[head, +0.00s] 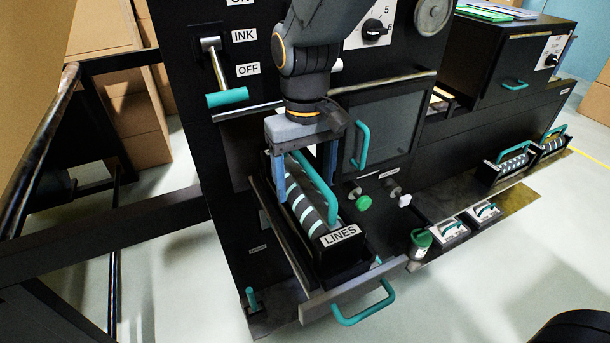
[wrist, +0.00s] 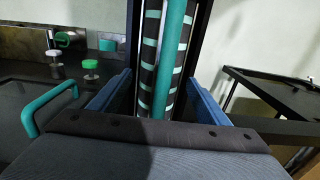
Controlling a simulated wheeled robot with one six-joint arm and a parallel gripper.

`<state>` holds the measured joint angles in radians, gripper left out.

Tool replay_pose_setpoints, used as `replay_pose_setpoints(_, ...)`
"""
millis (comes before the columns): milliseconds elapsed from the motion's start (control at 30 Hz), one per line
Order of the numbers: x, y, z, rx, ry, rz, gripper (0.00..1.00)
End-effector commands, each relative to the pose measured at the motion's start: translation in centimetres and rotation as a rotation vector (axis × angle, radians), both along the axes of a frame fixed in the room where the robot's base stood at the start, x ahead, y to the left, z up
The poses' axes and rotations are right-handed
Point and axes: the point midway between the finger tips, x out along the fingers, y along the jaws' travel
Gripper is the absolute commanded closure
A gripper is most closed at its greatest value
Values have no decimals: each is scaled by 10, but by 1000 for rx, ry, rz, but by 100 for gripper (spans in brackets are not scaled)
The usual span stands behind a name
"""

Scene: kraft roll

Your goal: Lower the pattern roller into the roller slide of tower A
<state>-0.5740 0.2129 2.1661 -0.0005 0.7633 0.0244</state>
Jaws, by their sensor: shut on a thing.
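The pattern roller (head: 306,211) is a black and pale-green striped cylinder in a black cassette with a white LINES label and a teal top handle. My gripper (head: 305,183) points down, shut on it with a blue finger on each side. In the wrist view the striped roller (wrist: 149,75) and its teal bar run between the fingers (wrist: 160,100). The roller slide of tower A (head: 345,294) is pulled out below, with a grey front plate and teal handle. The cassette is over the slide, between its rails; I cannot tell whether it touches the bottom.
The black tower face (head: 232,150) stands behind, with an INK/OFF lever (head: 226,98) and a door with a teal handle (head: 361,147). A green-lidded jar (head: 420,242) stands near the slide's right side.

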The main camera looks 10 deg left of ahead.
Motion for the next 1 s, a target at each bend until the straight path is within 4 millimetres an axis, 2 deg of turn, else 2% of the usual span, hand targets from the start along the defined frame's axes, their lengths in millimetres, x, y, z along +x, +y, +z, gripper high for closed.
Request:
replay_pose_setpoints(300, 1, 1, 0, 2, -3, 0, 92)
replay_pose_setpoints(333, 1, 1, 0, 2, -3, 0, 28)
replay_pose_setpoints(467, 1, 0, -1, 2, -3, 0, 8)
replay_pose_setpoints(767, -1, 0, -2, -1, 1, 0, 8)
replay_pose_setpoints(1000, -1, 0, 7, -1, 1, 0, 8)
